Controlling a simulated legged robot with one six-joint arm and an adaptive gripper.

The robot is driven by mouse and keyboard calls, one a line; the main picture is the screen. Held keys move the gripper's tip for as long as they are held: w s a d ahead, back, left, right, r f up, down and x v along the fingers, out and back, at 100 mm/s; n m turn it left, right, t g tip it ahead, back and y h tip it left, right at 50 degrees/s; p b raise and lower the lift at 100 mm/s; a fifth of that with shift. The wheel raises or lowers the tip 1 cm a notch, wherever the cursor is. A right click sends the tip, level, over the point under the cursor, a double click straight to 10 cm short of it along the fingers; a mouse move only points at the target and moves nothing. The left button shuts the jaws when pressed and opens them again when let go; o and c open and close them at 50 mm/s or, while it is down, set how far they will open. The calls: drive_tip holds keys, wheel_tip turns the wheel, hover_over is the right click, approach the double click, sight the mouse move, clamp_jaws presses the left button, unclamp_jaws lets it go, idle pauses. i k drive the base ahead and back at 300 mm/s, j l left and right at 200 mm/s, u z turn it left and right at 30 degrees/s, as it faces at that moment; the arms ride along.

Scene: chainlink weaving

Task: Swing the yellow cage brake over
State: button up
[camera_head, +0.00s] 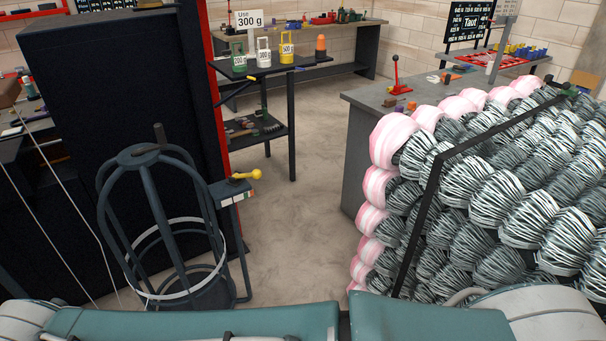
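A round cage (160,163) of dark blue-grey bars stands at the left front, with a pale ring (146,296) around its lower part. The yellow brake lever (247,174) sits on a small bracket (230,193) at the cage's right side. The lever lies about level. My gripper is not in view, and nothing of mine touches the lever.
A large stack of striped grey and pink coils (480,200) fills the right. A tall black cabinet (90,90) stands behind the cage. A black shelf (240,71) holds weights under a "300 g" sign (249,19). Concrete floor (310,200) is clear between them.

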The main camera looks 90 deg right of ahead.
sight(256, 173)
drive_tip(key=z, duration=2.65)
drive_tip(key=i+l+u, duration=0.1)
drive_tip(key=i, duration=0.35)
drive_tip(key=i+l+u, duration=0.15)
drive_tip(key=i+l, duration=0.2)
drive_tip(key=i, duration=0.1)
